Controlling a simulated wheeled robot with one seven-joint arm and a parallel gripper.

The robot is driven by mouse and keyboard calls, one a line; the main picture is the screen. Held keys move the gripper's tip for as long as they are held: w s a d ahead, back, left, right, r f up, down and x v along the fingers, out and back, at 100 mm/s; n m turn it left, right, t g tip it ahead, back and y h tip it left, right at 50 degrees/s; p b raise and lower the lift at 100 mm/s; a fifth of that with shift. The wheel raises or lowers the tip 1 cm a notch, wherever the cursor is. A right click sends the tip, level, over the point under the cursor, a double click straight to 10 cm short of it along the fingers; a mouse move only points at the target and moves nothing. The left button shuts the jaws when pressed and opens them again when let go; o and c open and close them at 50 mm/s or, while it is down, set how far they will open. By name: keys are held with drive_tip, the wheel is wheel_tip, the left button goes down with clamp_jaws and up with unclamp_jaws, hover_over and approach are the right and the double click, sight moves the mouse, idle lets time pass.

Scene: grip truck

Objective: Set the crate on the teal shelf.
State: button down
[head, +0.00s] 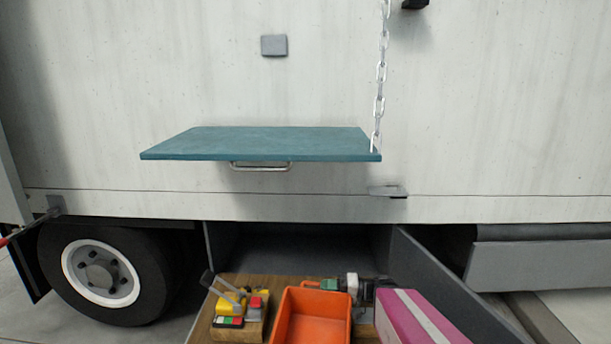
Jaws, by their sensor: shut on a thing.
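The teal shelf (265,143) is a flat board folded out level from the truck's pale side wall, with a metal handle under its front edge and a chain (380,85) at its right end. Its top is bare. An orange open crate (288,318) shows at the bottom of the head view, below the shelf and cut off by the frame's lower edge. Its inside looks empty. My gripper is not in view, so whether it touches the crate cannot be seen.
A wooden surface (199,333) at the bottom bears yellow and grey items (232,303), a green and grey item (352,287) and a pink box (405,318). A grey panel (440,285) angles out at right. A wheel (100,272) is at left. Space above the shelf is clear.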

drive_tip(key=w+d+r+m+t+h, duration=0.3)
drive_tip(key=w+d+r+m+t, duration=0.3)
drive_tip(key=w+d+r+t, duration=0.3)
drive_tip(key=shift+w+d+r, duration=1.5)
drive_tip(key=shift+w+r, duration=0.4)
drive_tip(key=shift+r, duration=0.05)
